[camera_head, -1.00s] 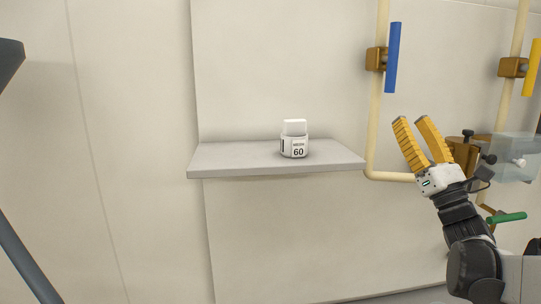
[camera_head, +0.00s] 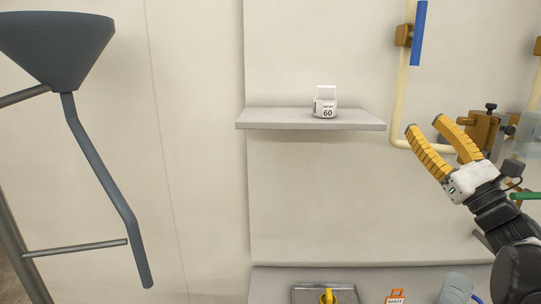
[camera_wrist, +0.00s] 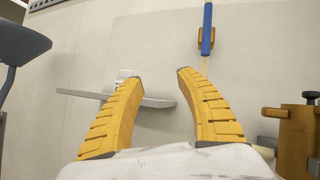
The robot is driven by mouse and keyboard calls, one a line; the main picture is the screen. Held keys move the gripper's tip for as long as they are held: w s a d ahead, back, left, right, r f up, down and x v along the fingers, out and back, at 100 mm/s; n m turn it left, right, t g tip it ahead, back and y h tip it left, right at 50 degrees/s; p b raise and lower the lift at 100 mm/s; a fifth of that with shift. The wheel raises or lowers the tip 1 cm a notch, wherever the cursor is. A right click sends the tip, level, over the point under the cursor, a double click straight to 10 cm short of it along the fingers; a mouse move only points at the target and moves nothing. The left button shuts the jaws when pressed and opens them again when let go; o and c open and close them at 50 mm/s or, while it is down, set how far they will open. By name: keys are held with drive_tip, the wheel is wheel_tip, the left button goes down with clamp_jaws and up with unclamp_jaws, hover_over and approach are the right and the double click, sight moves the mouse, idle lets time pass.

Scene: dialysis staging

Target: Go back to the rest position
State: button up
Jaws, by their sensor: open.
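My gripper (camera_head: 424,127) has two yellow fingers, spread apart and empty, at the right of the head view. It is held up in front of the wall, to the right of the grey shelf (camera_head: 270,123). A small white bottle (camera_head: 325,103) marked 60 stands upright on the shelf, apart from my gripper. In the wrist view the bottle is partly hidden behind the left finger.
A cream pipe with a blue-handled valve (camera_head: 419,35) runs behind my gripper. A brass fitting (camera_head: 480,132) sits close by it. A dark funnel on a stand (camera_head: 58,45) is at the left.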

drive_tip(key=s+a+f+n+g+b, duration=0.2)
drive_tip(key=a+f+n+g+b, duration=0.25)
drive_tip(key=f, duration=0.45)
drive_tip(key=s+a+f+n+g+b, duration=0.1)
drive_tip(key=s+a+f+n+g, duration=0.2)
drive_tip(key=a+f+n, duration=0.35)
drive_tip(key=s+a+f+n+g+b, duration=0.2)
drive_tip(key=a+f+n+g+b, duration=0.1)
drive_tip(key=a+f, duration=0.6)
drive_tip(key=s+f+n+g+h+b, duration=0.25)
drive_tip(key=s+f+n+b, duration=0.3)
drive_tip(key=f, duration=0.85)
drive_tip(key=s+d+f+n+g+h+b, duration=0.1)
drive_tip(key=s+d+f+n+h+b, duration=0.1)
drive_tip(key=f, duration=0.4)
drive_tip(key=s+d+f+n+g+h+b, duration=0.1)
drive_tip(key=s+d+f+n+h+b, duration=0.2)
drive_tip(key=s+f+n, duration=0.3)
drive_tip(key=shift+s+d+f+g+h, duration=0.3)
drive_tip(key=shift+s+d+f+h, duration=0.3)
drive_tip(key=shift+d+f, duration=0.25)
drive_tip(key=shift+n, duration=0.25)
